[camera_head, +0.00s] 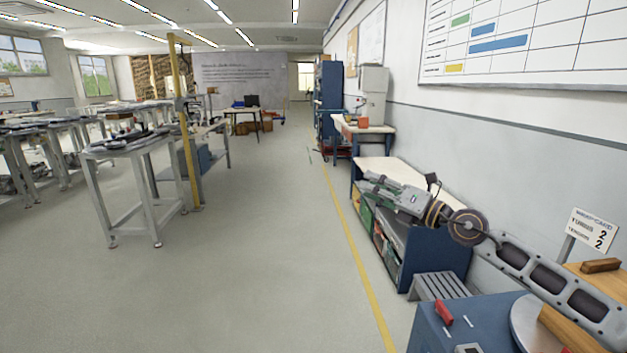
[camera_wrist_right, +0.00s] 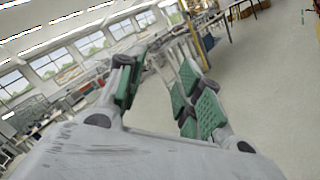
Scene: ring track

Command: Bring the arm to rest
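My right arm comes in from the lower right of the head view, stretched forward along the wall. Its gripper (camera_head: 377,183) shows in front of the white-topped bench and points to the left and away. In the right wrist view the two green-padded fingers (camera_wrist_right: 160,88) stand apart with nothing between them. Beyond them I see only floor, tables and windows. The gripper appears to be in the air, touching nothing. My left gripper is in neither view.
A blue cabinet (camera_head: 440,256) stands below my right arm. A blue workbench (camera_head: 468,318) with a red-handled tool is at the lower right. A sign (camera_head: 592,229) stands near the wall. Grey tables (camera_head: 133,153) and a yellow post (camera_head: 185,120) are at left. The middle floor (camera_head: 255,255) is clear.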

